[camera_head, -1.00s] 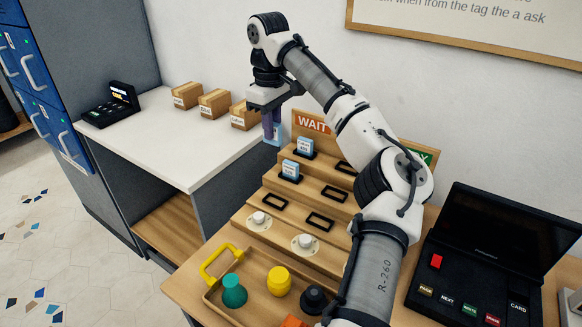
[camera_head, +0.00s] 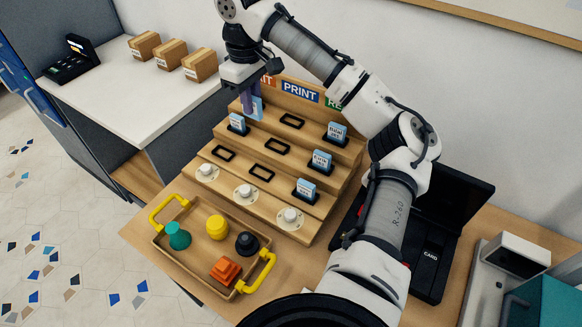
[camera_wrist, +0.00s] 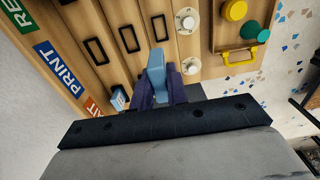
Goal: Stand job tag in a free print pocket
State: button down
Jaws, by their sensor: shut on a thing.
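My gripper (camera_head: 250,97) is shut on a light blue job tag (camera_wrist: 155,68), held between purple fingers above the left, WAIT side of the stepped wooden rack (camera_head: 207,146). In the PRINT column, under the blue PRINT sign (camera_head: 300,92), three dark-framed pockets are empty: top (camera_head: 292,121), middle (camera_head: 278,145) and bottom (camera_head: 261,172). A standing tag (camera_head: 237,124) fills the middle WAIT pocket. In the wrist view another tag (camera_wrist: 118,98) stands beside the fingers. My gripper hides the top WAIT pocket in the head view.
READY holds three tags (camera_head: 338,133). The bottom WAIT pocket (camera_head: 223,154) is empty. White knobs (camera_head: 243,191) line the rack's front. A yellow-handled tray (camera_head: 190,272) holds coloured pieces. Boxes (camera_head: 171,54) stand on the white counter. A black console (camera_head: 430,255) lies right, partly behind my arm.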

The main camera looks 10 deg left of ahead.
jog(key=shift+s+d+r, duration=0.1)
jog(key=shift+s, duration=0.1)
jog(key=shift+d+f, duration=0.15)
jog(key=shift+f, duration=0.05)
notch_tip(320, 180, down, 20)
jog(key=shift+r+p, duration=0.15)
jog(key=shift+p, duration=0.9)
jog(key=c, duration=1.4)
grip_release()
notch_tip(320, 180, up, 12)
jog(key=shift+b, duration=1)
